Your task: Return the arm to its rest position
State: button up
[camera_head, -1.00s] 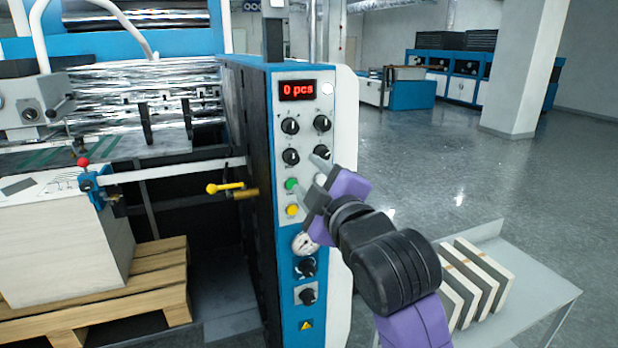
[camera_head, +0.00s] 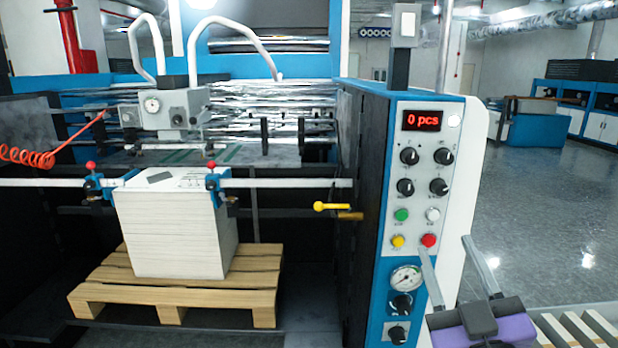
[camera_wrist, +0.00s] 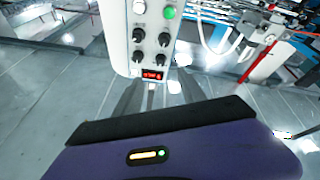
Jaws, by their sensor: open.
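My gripper (camera_head: 455,264) is at the lower right of the head view, in front of the right edge of the machine's control panel (camera_head: 418,170). Its two grey fingers point up and stand wide apart, with nothing between them. The left finger's tip is just below the red button (camera_head: 428,240) in the picture; whether it touches the panel I cannot tell. Most of my arm is out of the frame. In the wrist view the panel (camera_wrist: 152,40) appears upside down beyond my gripper (camera_wrist: 165,90), with its red display near the fingers.
A paper stack (camera_head: 175,235) stands on a wooden pallet (camera_head: 180,290) at left. A yellow lever (camera_head: 332,207) sticks out left of the panel. Pale boards (camera_head: 580,328) lie at the lower right edge. Open floor (camera_head: 550,210) stretches behind on the right.

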jog(key=s+f+m+g, duration=0.1)
jog(key=s+f+g, duration=0.1)
jog(key=s+f, duration=0.6)
jog(key=s+f+m+g, duration=0.2)
jog(key=s+f, duration=0.7)
jog(key=s, duration=0.8)
jog(key=s+f+m+g, duration=0.1)
jog(key=s+f+g, duration=0.2)
jog(key=s+f, duration=0.5)
jog(key=s, duration=0.4)
jog(key=shift+s+f, duration=0.2)
jog(key=shift+s, duration=0.2)
jog(key=shift+a, duration=0.1)
